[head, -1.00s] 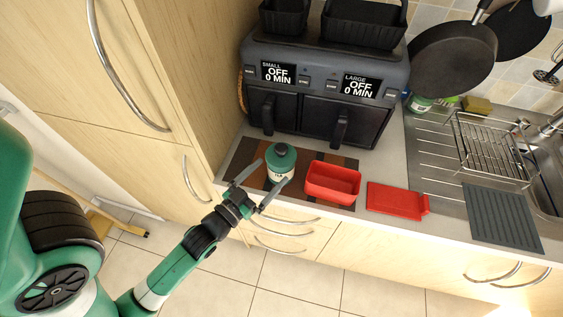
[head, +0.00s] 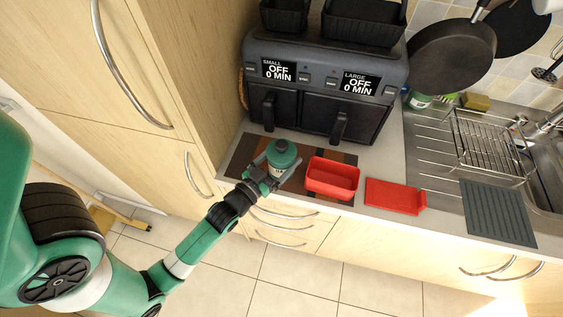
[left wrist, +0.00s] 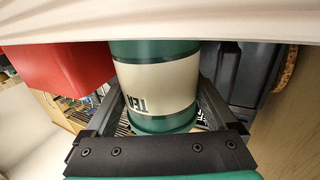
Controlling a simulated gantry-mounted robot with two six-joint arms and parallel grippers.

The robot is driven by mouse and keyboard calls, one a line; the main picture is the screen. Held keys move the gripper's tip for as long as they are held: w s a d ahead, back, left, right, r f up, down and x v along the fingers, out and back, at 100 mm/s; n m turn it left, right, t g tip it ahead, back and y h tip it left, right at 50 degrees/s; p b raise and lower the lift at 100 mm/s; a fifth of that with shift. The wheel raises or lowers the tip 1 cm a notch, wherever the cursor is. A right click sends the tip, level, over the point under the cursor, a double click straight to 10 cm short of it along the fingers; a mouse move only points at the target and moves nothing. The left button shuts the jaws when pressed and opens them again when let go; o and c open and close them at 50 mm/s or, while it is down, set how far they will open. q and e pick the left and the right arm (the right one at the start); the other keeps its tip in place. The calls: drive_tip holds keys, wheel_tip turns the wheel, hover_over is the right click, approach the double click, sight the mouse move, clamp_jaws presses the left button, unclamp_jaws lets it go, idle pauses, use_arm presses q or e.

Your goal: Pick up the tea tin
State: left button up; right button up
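The tea tin (head: 282,155), green with a cream label band, stands upright on the striped mat (head: 247,157) at the counter's front. My left gripper (head: 279,169) reaches in from the front with its open fingers on either side of the tin. In the left wrist view the tin (left wrist: 158,88) shows upside down with its "TEA" lettering between the two dark fingers. Whether either finger touches it is hard to tell. My right gripper is not in view.
An open red container (head: 332,178) stands close to the right of the tin, with a flat red lid (head: 394,195) beyond it. The dark air fryer (head: 322,95) stands behind. A tall wooden cabinet (head: 190,80) rises at the left.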

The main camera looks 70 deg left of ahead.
sight(283, 151)
use_arm(q)
drive_tip(key=c, duration=0.5)
drive_tip(key=shift+c, duration=0.2)
drive_tip(key=shift+r, duration=0.55)
drive_tip(key=r, duration=0.2)
drive_tip(key=shift+d+r+p, duration=0.2)
drive_tip(key=shift+r+p, duration=0.1)
drive_tip(key=shift+p, duration=0.05)
drive_tip(key=s+d+r+p, duration=0.2)
drive_tip(key=d+r+p, duration=0.4)
drive_tip(key=d+r, duration=0.3)
drive_tip(key=d, duration=0.4)
drive_tip(key=shift+d+r, duration=0.2)
drive_tip(key=shift+d, duration=0.05)
